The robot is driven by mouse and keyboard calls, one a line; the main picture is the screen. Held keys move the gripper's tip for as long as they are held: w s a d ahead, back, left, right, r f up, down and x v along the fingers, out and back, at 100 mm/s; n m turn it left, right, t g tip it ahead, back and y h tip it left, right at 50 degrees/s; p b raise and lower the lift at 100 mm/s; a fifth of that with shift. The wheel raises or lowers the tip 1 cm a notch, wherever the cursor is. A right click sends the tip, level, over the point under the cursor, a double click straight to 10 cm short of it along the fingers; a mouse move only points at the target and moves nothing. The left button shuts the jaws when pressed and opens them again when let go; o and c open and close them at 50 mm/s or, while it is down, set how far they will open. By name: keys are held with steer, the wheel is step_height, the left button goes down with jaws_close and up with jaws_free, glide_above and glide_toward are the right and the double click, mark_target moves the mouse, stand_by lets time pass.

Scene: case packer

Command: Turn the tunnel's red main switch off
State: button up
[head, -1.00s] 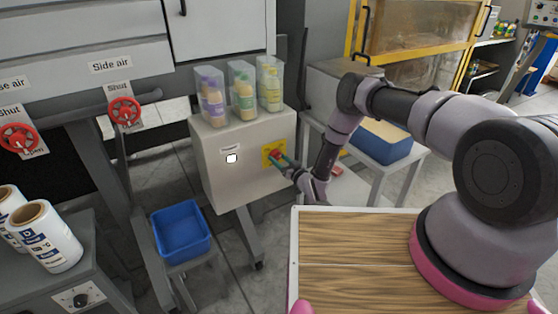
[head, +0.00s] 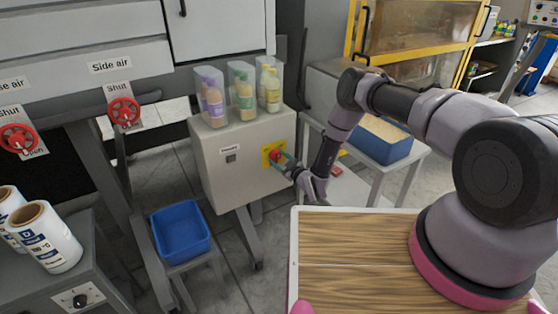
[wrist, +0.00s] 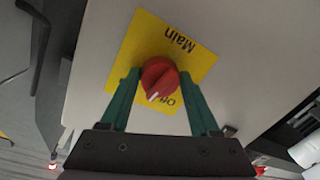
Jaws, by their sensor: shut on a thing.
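The red main switch (head: 275,156) is a round knob on a yellow plate (wrist: 191,51) on the front of a pale grey cabinet (head: 232,185). In the wrist view the red knob (wrist: 160,77) sits between the green fingers of my gripper (wrist: 162,88), which is shut on it. The knob's white mark points towards the lower left, beside the partly hidden word "Off"; "Main" reads at the plate's other end. In the head view my gripper (head: 281,160) reaches the knob from the right.
Bottles in clear holders (head: 242,92) stand on top of the cabinet. A blue bin (head: 182,234) is at its lower left, and a blue tray (head: 384,147) sits on a table to the right. Red valve wheels (head: 123,112) are at the left.

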steer(key=n, duration=0.5)
steer(key=shift+r+h, duration=0.1)
steer(key=shift+h, duration=0.2)
steer(key=n, duration=0.4)
steer(key=shift+n+h, duration=0.3)
steer(key=shift+n, duration=0.4)
steer(key=o, duration=1.4)
steer(key=shift+r, duration=0.1)
steer(key=shift+c, duration=0.2)
steer(key=f+v, duration=0.1)
steer(key=v, duration=0.9)
steer(key=shift+s+d+r, duration=0.2)
steer(key=shift+s+r, duration=0.2)
steer(key=shift+r, duration=0.05)
